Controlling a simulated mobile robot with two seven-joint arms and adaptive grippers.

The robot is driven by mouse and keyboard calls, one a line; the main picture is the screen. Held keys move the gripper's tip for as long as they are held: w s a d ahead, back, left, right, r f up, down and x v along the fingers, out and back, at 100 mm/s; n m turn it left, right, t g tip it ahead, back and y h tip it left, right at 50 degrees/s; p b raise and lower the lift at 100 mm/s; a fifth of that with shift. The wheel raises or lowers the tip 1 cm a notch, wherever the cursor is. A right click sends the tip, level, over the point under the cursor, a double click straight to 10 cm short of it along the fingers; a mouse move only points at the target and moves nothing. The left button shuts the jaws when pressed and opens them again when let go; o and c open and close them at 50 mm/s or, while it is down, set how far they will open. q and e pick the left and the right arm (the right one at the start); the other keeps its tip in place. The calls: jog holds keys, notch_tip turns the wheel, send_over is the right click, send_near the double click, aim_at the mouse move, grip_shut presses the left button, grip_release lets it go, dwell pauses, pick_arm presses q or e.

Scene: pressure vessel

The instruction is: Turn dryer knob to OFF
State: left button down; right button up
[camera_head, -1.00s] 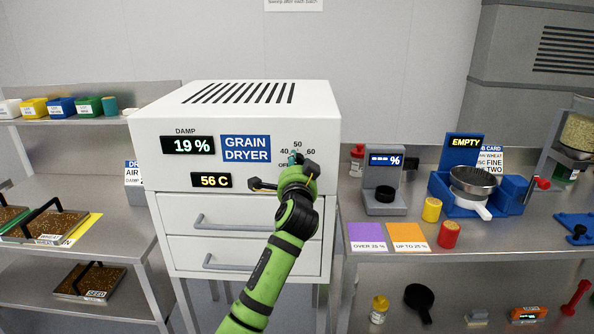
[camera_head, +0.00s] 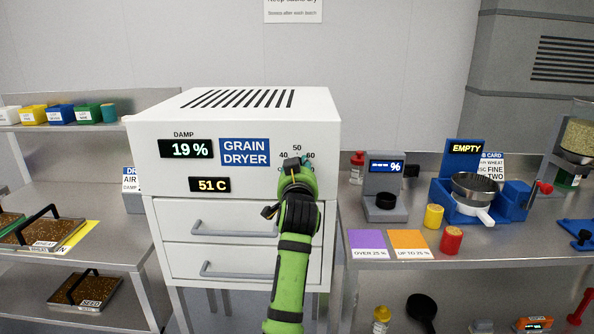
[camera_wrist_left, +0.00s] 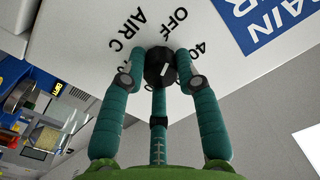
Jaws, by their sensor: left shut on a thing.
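The white grain dryer (camera_head: 160,138) stands in the middle of the head view, its displays reading 19 % and 51 C. My left gripper (camera_head: 296,165) is at the upper right of its front, over the dial, and hides the knob there. In the left wrist view the dark round dryer knob (camera_wrist_left: 160,66) sits between the teal fingers of my left gripper (camera_wrist_left: 160,80), which is shut on it. The knob's white mark points roughly between the OFF print (camera_wrist_left: 168,23) and the 40 print (camera_wrist_left: 194,66). My right gripper is not in view.
Two drawers with bar handles (camera_head: 240,228) lie below the dryer's front panel. A steel bench (camera_head: 400,215) on the right holds a grey meter (camera_head: 384,205), cylinders and a blue scale stand (camera_head: 464,150). Shelves with grain trays (camera_head: 45,232) stand on the left.

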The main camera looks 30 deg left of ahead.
pick_arm(q)
jog(key=shift+r+n, duration=0.3)
jog(key=shift+n, duration=0.2)
jog(key=c, duration=0.9)
grip_release()
jog(key=shift+f, duration=0.1)
jog(key=v, duration=0.7)
jog(key=shift+s+d, duration=0.15)
jog(key=shift+s, duration=0.05)
